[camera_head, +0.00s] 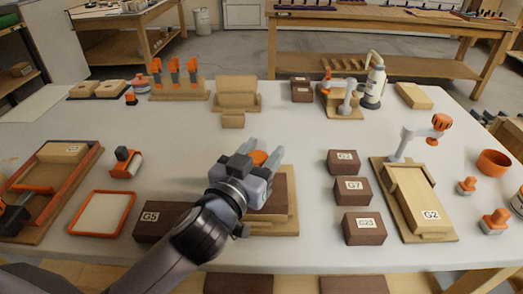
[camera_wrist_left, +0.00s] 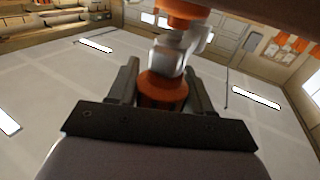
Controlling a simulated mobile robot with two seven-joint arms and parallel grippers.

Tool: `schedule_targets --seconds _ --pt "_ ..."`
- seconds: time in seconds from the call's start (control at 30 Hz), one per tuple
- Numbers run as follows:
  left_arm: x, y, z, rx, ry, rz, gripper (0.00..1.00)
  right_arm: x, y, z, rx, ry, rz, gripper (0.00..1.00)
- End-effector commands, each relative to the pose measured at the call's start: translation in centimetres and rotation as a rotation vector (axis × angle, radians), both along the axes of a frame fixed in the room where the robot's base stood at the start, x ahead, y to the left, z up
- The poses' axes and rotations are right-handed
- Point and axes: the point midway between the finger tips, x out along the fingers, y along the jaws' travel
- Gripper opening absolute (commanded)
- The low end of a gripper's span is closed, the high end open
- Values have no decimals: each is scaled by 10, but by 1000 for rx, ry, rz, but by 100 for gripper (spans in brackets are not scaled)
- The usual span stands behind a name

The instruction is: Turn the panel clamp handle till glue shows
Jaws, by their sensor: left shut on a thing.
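My left gripper (camera_head: 263,160) reaches over a dark brown block (camera_head: 281,196) on a pale wooden base (camera_head: 275,228) at the middle front of the bench. It is shut on an orange knob (camera_head: 259,156), which looks like the clamp handle. In the left wrist view the orange knob (camera_wrist_left: 163,92) sits between the two dark fingers, with a grey metal part (camera_wrist_left: 172,52) beyond it. The gripper and forearm hide most of the clamp and part of the block. I cannot make out any glue. My right gripper is not in view.
Brown blocks labelled G7 (camera_head: 352,190) and G23 (camera_head: 363,228) stand to the right. A second clamp (camera_head: 408,141) stands on a board holding G2 (camera_head: 422,205). Block G5 (camera_head: 152,222) and an orange-rimmed tray (camera_head: 101,213) lie left. The bench behind the gripper is partly clear.

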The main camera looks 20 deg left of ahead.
Motion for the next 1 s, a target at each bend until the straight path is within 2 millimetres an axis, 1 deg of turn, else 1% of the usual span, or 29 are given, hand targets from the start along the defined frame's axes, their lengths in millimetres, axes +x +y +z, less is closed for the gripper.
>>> schedule_targets --seconds 0.03,0.2,0.43,0.6,0.8,1.0 --pt "0 1 2 3 1 -20 19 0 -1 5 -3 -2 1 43" --pt "0 -1 4 4 0 -122 19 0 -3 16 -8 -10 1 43" --pt "-1 -3 5 5 0 -288 19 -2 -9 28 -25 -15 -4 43" --pt "-2 -5 4 5 -1 -393 19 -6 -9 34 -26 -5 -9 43" --pt "-2 -7 3 2 -3 -477 19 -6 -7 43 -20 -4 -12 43" --pt "-3 -8 2 -1 -4 -514 19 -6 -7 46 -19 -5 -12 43"
